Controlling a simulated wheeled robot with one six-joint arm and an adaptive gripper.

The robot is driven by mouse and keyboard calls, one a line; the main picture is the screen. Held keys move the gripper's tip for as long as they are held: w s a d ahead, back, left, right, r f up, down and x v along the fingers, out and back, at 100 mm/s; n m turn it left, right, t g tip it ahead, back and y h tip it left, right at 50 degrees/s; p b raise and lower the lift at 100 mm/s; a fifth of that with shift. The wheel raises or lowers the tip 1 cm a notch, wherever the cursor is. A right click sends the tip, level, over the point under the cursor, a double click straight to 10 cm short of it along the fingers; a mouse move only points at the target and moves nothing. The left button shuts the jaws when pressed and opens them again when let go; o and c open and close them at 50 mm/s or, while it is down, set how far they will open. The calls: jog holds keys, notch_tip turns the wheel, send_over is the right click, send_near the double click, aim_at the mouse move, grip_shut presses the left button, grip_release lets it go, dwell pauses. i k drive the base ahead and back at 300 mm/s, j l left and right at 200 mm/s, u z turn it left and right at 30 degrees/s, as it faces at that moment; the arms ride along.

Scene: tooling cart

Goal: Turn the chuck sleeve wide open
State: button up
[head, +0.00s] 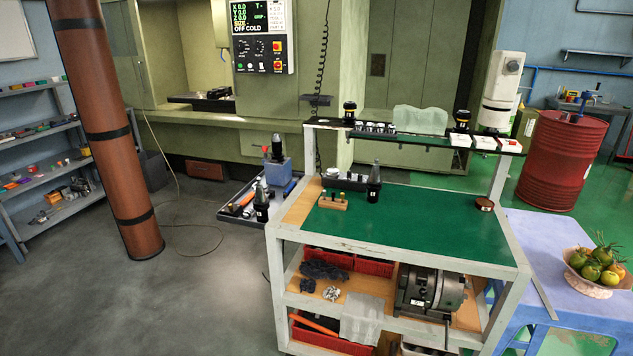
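My gripper is not in view. A dark upright tool holder (374,183) stands on the green top of the cart (440,218), beside a dark block (345,186) bearing several small round parts. Another dark tool holder (262,203) stands upright in the side tray (234,213) at the cart's left. Two more short black holders stand on the upper shelf, one at its left (349,112) and one farther right (462,120). I cannot make out which of these is the chuck with the sleeve, nor how far any sleeve is turned.
A small wooden block with pegs (333,202) and a round brown item (484,204) lie on the cart top; its middle is clear. A grey geared device with a crank (430,290) sits below. A fruit bowl (590,286), red drum (563,162) and brown column (106,130) stand around.

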aim_at(276, 144)
jog(key=i+j, duration=0.25)
jog(key=i, duration=0.25)
jog(key=i+j, duration=0.25)
jog(key=i, duration=0.25)
jog(key=i+j+u, duration=0.1)
jog(key=i+j, duration=0.15)
jog(key=i, duration=0.25)
